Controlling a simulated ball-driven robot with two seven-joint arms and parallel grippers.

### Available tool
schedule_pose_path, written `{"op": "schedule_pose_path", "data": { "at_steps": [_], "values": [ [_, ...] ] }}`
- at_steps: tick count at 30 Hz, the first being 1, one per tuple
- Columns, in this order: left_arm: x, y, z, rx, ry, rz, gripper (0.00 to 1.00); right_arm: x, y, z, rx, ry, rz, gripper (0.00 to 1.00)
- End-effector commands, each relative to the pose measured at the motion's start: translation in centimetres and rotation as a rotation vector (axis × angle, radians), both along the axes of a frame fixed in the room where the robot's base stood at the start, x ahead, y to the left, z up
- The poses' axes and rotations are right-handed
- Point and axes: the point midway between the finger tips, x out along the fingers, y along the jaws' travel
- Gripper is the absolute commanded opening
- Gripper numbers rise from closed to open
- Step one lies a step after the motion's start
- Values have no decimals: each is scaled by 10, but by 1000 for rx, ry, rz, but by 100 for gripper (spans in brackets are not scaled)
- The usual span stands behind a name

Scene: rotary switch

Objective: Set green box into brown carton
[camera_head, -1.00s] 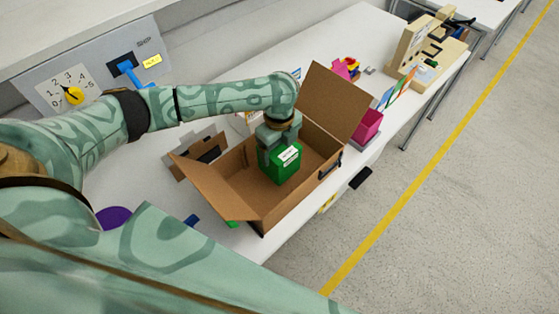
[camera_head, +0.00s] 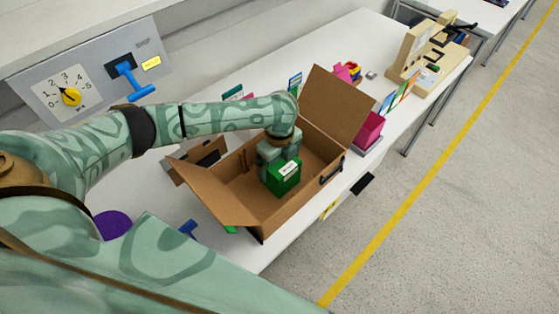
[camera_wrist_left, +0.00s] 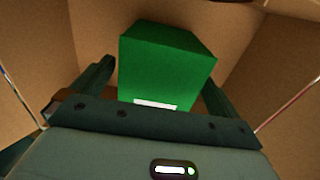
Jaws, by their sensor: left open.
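The green box (camera_head: 284,178) with a white label is inside the open brown carton (camera_head: 222,199), low between its walls. My left gripper (camera_head: 278,162) reaches down into the carton over the box. In the left wrist view, the gripper (camera_wrist_left: 157,74) is open, with one finger on each side of the green box (camera_wrist_left: 165,65). A gap shows beside the fingers. The carton's brown walls (camera_wrist_left: 38,45) surround both. The contact between box and carton floor is hidden. My right gripper is not in view.
Carton flaps stand open, one (camera_head: 338,105) raised at the back right. A pink bin (camera_head: 369,130) stands right of the carton.

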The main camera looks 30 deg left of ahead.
Motion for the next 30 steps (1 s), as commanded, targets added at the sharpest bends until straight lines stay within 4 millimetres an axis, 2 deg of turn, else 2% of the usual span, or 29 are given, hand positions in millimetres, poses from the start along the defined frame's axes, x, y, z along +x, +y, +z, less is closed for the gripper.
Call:
{"op": "schedule_pose_path", "data": {
  "at_steps": [5, 12, 16, 21, 30],
  "values": [
    [1, 0, 27, 0, -4, 0, 100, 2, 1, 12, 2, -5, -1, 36],
    [1, 0, 86, 0, -4, 0, 100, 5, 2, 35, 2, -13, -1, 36],
    [1, 0, 109, 0, -3, 0, 100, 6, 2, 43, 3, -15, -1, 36],
    [0, -1, 122, -1, -1, 1, 100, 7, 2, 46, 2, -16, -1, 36],
    [0, 0, 122, -1, 0, 1, 100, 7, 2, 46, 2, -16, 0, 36]
  ]
}}
